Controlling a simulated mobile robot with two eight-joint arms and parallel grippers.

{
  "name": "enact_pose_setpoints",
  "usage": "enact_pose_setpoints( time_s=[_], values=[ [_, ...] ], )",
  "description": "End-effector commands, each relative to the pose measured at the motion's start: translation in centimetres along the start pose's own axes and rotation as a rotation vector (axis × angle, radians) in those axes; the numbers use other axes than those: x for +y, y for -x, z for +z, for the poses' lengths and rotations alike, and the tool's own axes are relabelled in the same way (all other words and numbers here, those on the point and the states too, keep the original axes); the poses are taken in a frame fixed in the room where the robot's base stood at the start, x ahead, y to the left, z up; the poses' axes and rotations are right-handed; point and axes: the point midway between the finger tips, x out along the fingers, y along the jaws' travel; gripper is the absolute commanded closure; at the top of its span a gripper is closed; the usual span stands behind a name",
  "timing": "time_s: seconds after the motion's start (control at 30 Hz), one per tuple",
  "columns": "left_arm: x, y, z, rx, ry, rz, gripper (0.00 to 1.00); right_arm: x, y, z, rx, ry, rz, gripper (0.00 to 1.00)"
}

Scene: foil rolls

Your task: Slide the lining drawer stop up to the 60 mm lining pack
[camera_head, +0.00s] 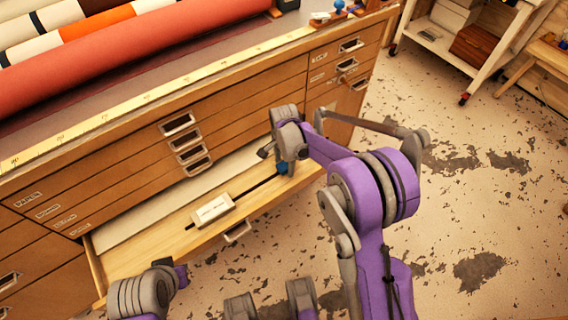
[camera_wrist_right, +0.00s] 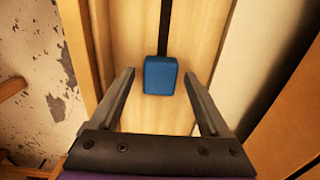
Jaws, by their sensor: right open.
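The drawer (camera_head: 115,262) is pulled out from the wooden cabinet. A dark slot runs along its floor. A blue block, apparently the drawer stop (camera_wrist_right: 161,76), sits on the slot; part of it shows under my right gripper in the head view (camera_head: 282,169). A pale labelled block, apparently the lining pack (camera_head: 213,209), lies over the slot to the left of the stop, with a gap between. My right gripper (camera_wrist_right: 159,84) is open, one finger on each side of the blue stop, with gaps visible. Left-arm links show at lower left; its gripper cannot be made out.
A pale sheet (camera_head: 150,208) lies along the back of the drawer. Closed drawers with metal handles rise above it. Fabric rolls (camera_head: 150,45) and a yellow ruler (camera_head: 130,102) lie on the cabinet top. A white wheeled cart (camera_head: 440,38) stands at upper right. The speckled floor is clear.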

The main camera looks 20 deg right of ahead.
Motion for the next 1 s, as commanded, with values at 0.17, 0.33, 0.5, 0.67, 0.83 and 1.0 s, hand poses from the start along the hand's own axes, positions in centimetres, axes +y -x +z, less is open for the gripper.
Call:
enact_pose_setpoints(
  time_s=[0.17, 0.33, 0.5, 0.67, 0.83, 1.0],
  values=[
    [0.00, 0.01, -0.01, 0.000, 0.000, 0.000, 1.00, 0.00, -0.04, 0.00, 0.000, 0.000, 0.000, 0.20],
    [0.00, 0.01, -0.01, 0.000, 0.000, 0.000, 1.00, 0.00, -0.02, 0.00, 0.000, 0.000, 0.000, 0.38],
    [0.00, 0.01, 0.00, 0.000, 0.000, 0.000, 1.00, 0.01, -0.01, 0.00, 0.000, 0.000, 0.000, 0.69],
    [0.00, 0.01, 0.00, 0.000, 0.000, 0.000, 1.00, 0.01, -0.01, 0.00, 0.000, 0.000, 0.000, 0.97],
    [0.00, 0.01, 0.00, 0.000, 0.000, 0.000, 1.00, 0.00, 0.00, 0.00, 0.000, 0.000, 0.000, 1.00],
    [0.00, 0.01, -0.01, 0.000, 0.000, 0.000, 1.00, 0.01, 0.00, 0.00, 0.000, 0.000, 0.000, 1.00]
  ],
)
